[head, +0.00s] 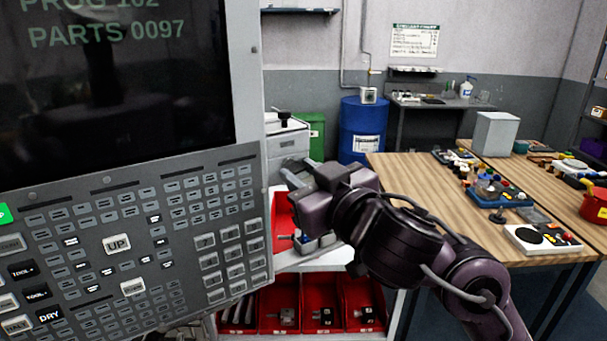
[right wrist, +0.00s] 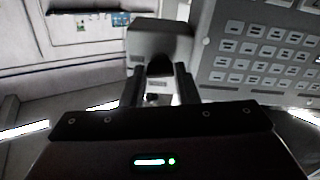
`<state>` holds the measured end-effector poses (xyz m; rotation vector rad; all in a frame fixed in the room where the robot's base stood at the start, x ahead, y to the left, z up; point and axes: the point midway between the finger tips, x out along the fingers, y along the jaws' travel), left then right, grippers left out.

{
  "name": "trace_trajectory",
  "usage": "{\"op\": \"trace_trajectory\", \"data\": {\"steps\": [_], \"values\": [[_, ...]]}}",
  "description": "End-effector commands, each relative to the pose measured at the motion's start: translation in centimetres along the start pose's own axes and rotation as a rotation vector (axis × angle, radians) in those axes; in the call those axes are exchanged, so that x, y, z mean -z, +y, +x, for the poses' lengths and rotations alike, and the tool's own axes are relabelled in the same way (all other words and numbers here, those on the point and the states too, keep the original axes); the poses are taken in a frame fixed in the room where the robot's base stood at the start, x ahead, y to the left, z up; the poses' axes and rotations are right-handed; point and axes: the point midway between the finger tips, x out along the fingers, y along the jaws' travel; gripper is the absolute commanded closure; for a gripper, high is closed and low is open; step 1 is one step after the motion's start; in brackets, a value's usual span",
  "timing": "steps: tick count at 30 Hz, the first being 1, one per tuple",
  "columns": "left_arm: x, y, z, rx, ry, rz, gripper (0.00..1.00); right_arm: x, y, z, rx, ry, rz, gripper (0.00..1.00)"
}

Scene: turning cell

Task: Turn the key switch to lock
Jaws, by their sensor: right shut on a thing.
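My right gripper (head: 293,174) reaches in from the right, beside the lower right edge of the control panel. In the right wrist view its two dark fingers (right wrist: 159,90) point at a grey housing with a small labelled plate. The fingers are shut on a small part in front of this housing, which appears to be the key switch (right wrist: 152,98). The part is dark and mostly hidden between the fingers, so I cannot read its position. In the head view the gripper hides it. My left gripper is not in view.
The large control panel (head: 120,240) with a screen and many keys fills the left. Red bins (head: 280,310) sit on a shelf below my right arm. A wooden table (head: 420,190) with several items stands right; a blue barrel (head: 362,125) stands behind.

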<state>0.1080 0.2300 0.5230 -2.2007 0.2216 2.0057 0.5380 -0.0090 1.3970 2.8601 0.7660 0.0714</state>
Motion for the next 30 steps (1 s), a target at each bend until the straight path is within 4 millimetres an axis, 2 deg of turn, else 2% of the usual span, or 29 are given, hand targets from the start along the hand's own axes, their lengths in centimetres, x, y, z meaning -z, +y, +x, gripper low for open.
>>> {"op": "trace_trajectory", "data": {"steps": [30], "values": [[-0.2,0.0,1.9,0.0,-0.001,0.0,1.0,-0.3,-0.1,0.0,0.0,-0.002,-0.962,0.96]]}}
